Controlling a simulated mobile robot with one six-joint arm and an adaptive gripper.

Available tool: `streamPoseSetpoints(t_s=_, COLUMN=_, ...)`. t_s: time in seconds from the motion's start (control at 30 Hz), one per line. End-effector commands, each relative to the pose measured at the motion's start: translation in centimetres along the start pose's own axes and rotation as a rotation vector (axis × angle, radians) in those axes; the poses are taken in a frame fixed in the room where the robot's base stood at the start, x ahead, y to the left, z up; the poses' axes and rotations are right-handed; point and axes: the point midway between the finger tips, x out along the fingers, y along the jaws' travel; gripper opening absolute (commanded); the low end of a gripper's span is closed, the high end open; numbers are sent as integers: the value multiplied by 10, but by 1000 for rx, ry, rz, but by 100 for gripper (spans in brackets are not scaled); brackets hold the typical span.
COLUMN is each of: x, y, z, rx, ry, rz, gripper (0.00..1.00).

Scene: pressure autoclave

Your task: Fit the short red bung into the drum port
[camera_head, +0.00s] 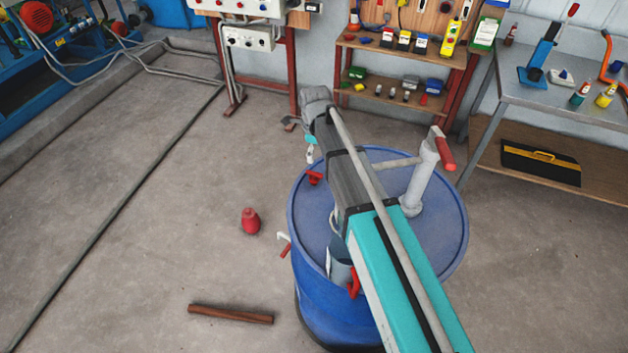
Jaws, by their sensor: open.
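A blue drum (310,293) stands right of the middle, with a blue lid (440,235) on top. A stubby red piece (250,221), perhaps the short red bung, stands upright on the floor left of the drum. Small red parts show at the lid's left edge (315,178) and front edge (353,284). A short grey cylinder (340,271) stands by the front one. My arm crosses over the drum and hides part of the lid. I cannot make out the drum port for certain.
A white pipe with a red handle (428,172) rises from the lid's right side. A brown rod (231,314) lies on the floor. A tool shelf (383,104) and a grey workbench (545,95) stand behind. The floor at left is mostly clear.

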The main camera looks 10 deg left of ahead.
Motion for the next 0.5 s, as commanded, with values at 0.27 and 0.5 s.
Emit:
streamPoseSetpoints(t_s=0.27, x=26, y=0, z=0, rx=-1, ry=0, rz=0, gripper=94)
streamPoseSetpoints(t_s=0.5, x=44, y=0, z=1, rx=-1, ry=0, rz=0, gripper=94)
